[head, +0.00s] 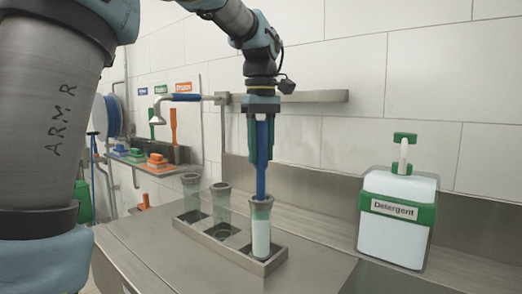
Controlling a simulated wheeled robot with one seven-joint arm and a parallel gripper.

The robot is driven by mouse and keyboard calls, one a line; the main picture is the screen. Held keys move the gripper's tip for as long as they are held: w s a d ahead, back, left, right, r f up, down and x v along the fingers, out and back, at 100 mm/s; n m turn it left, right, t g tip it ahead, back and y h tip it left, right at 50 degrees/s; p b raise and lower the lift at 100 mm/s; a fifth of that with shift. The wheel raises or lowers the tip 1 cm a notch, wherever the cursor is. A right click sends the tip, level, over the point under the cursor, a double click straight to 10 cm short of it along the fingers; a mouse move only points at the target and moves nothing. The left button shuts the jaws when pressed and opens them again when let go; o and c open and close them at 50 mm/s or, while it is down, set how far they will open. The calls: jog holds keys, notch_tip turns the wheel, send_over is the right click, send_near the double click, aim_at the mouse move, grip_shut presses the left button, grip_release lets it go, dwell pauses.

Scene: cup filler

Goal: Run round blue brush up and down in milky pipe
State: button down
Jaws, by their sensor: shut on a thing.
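My gripper (262,143) points straight down and is shut on the blue brush (261,165). The brush stands upright, and its lower end goes into the mouth of the milky pipe (261,232). The brush's head is hidden inside the pipe. The milky pipe is whitish with a grey collar and stands upright in the nearest, right-hand compartment of a metal rack (230,255). My gripper is a clear distance above the collar.
Two clear greenish pipes stand in the rack, one in the middle (221,206) and one at the far end (191,195). A detergent bottle (397,222) stands to the right. A metal rail (315,97) runs along the wall behind my gripper. Coloured brushes (157,160) lie on a shelf at left.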

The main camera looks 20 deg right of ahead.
jog(key=shift+r+p, duration=3.1)
jog(key=shift+r, duration=0.5)
jog(key=shift+f, duration=0.2)
jog(key=shift+f+b, duration=2.65)
jog(key=shift+f, duration=1.55)
jog(key=shift+r, duration=0.15)
notch_tip(320, 180, up, 8)
jog(key=p, duration=0.8)
jog(key=shift+r, duration=0.25)
jog(key=shift+f, duration=0.1)
